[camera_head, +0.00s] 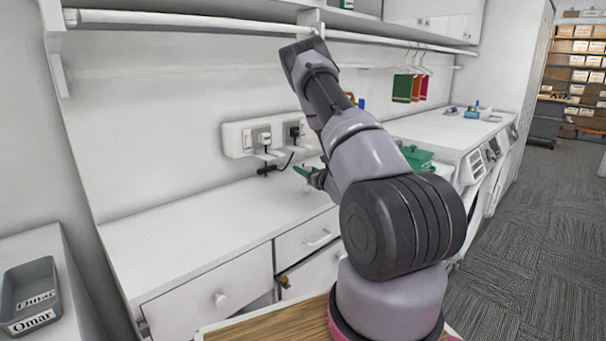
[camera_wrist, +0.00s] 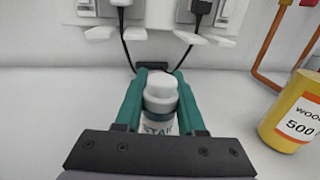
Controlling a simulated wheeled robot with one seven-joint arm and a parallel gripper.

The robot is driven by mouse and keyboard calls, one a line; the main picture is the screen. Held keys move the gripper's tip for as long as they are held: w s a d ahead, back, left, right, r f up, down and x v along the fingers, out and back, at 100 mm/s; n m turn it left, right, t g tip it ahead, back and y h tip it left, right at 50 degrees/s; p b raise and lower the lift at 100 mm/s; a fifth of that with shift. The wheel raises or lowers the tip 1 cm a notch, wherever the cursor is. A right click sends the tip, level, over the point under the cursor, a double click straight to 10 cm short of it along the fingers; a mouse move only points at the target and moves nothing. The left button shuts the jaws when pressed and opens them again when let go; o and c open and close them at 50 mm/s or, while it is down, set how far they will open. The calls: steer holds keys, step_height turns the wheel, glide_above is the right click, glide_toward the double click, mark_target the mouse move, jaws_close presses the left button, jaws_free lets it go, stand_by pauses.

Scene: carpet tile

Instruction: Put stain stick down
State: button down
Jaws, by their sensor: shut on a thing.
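The stain stick (camera_wrist: 160,104) is a small white cylinder with a white cap and partly readable dark lettering. It stands upright between the teal fingers of my gripper (camera_wrist: 158,80) in the wrist view, and the fingers are shut on it. In the head view my gripper (camera_head: 308,174) is low over the white countertop (camera_head: 190,216), near the wall sockets. The stain stick is hidden there. Its base is hidden behind the gripper body in the wrist view, so I cannot tell whether it touches the counter.
A yellow container (camera_wrist: 294,112) with a white label stands right of my gripper. Plugged cords hang from the socket panel (camera_head: 264,134) behind. The counter's left part is clear. A grey tray (camera_head: 30,290) sits at far left.

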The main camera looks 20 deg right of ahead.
steer(key=shift+f, duration=0.65)
steer(key=c, duration=0.5)
jaws_free()
steer(key=shift+f, duration=0.15)
